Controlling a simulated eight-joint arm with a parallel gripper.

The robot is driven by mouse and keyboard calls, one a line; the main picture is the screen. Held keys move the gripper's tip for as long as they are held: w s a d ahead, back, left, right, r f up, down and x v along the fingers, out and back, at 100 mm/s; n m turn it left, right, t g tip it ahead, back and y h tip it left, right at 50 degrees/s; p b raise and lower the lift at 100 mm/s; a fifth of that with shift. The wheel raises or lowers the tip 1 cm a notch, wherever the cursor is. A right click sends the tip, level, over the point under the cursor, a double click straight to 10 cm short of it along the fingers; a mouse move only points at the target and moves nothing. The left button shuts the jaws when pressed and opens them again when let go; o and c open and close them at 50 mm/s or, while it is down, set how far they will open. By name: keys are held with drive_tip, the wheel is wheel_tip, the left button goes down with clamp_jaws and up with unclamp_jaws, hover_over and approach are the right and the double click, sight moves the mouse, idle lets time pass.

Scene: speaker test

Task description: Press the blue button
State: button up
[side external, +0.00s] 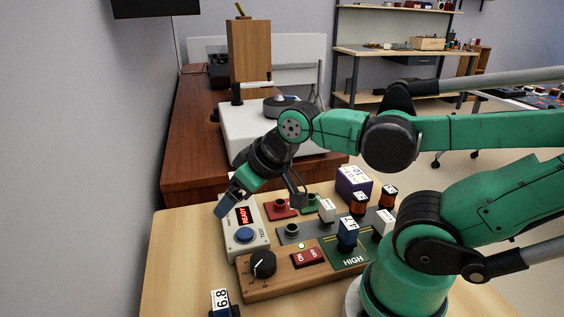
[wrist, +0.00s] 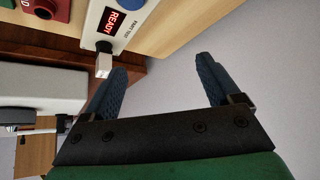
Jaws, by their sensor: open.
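The blue button (side external: 245,235) is on a white box (side external: 256,252) near the left of the table in the side external view. The box has a red READY display (side external: 243,215). My gripper (side external: 261,207) is open above the box's far end, with its fingers spread to either side and nothing between them. In the wrist view, the open fingers (wrist: 160,82) point up toward the box's display end (wrist: 118,22), where a pale plug (wrist: 103,65) sticks out.
A wooden panel (side external: 290,286) with a black knob (side external: 263,264) and red switch (side external: 307,258) stands in front. Red (side external: 279,208) and green (side external: 311,204) blocks, a purple box (side external: 354,183) and several small parts stand to the right. A blue part labelled 6.8 (side external: 221,301) is at the front.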

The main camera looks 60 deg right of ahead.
clamp_jaws()
idle(1.7)
